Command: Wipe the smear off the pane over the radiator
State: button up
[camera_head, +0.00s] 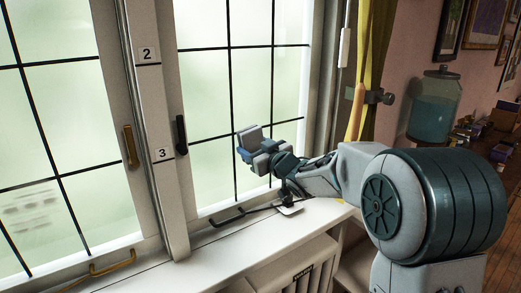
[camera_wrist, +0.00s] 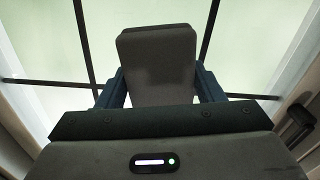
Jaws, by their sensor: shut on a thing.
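My gripper (camera_head: 250,148) is shut on a grey block-like pad (camera_head: 250,132), held up in front of the right-hand window pane (camera_head: 207,85). In the wrist view the pad (camera_wrist: 158,60) sits between the two dark blue fingers, with the pane's dark bars behind it. Whether the pad touches the glass cannot be told. The radiator (camera_head: 305,278) shows below the sill, under the right-hand pane. I see no clear smear on that pane; part of it is hidden by my gripper. Faint pale streaks (camera_head: 30,210) show low on the left-hand pane (camera_head: 60,100).
The white sill (camera_head: 225,250) runs below the windows; a small flat grey item with a dark cable (camera_head: 289,208) lies on it. Handles (camera_head: 181,135) stick out from the frames. A yellow curtain (camera_head: 372,60) hangs at right, near a blue-filled jar (camera_head: 435,108).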

jog(key=shift+s+a+f+b, duration=0.1)
jog(key=shift+s+a+b, duration=0.3)
jog(key=shift+a, duration=0.2)
jog(key=shift+s+a+b, duration=0.25)
jog(key=shift+a+b, duration=0.15)
jog(key=shift+a, duration=0.15)
jog(key=shift+s+a, duration=0.25)
jog(key=shift+a, duration=0.1)
jog(key=shift+s, duration=0.1)
jog(key=shift+v, duration=2.85)
jog(key=shift+d, duration=0.1)
jog(key=shift+v, duration=1.5)
